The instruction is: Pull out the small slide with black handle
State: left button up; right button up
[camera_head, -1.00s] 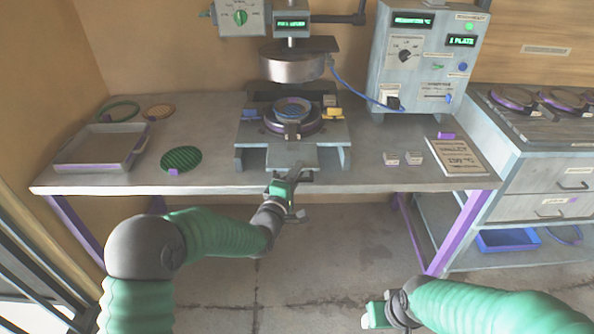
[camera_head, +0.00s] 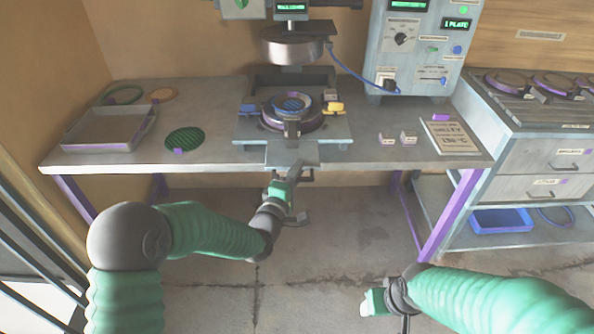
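The slide (camera_head: 292,153) is a grey plate with a tongue at the front. It lies under the press and reaches the table's front edge. It bears a round purple-rimmed mould (camera_head: 293,113) with a blue ring in it. The black handle (camera_head: 294,168) is at the front of the tongue, largely hidden by my gripper. My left gripper (camera_head: 291,178), green and dark, is at the handle and appears shut on it; the fingertips are small. My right gripper (camera_head: 371,302) is low in front of the table, away from the slide; its fingers are unclear.
The press head (camera_head: 293,47) hangs above and behind the mould. A grey tray (camera_head: 105,132) and a green disc (camera_head: 184,140) lie left. Small blocks (camera_head: 408,137), a sign (camera_head: 450,136) and the control box (camera_head: 415,45) are right. Floor before the table is clear.

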pick_arm(q)
jog(key=o, duration=0.4)
jog(key=shift+f, duration=0.5)
jog(key=shift+c, duration=0.2)
jog(key=shift+w+r, duration=0.15)
jog(key=shift+r, duration=0.1)
jog(key=p+v, duration=0.1)
jog(key=v, duration=1.6)
jog(key=shift+p, duration=0.35)
jog(key=shift+d, duration=0.1)
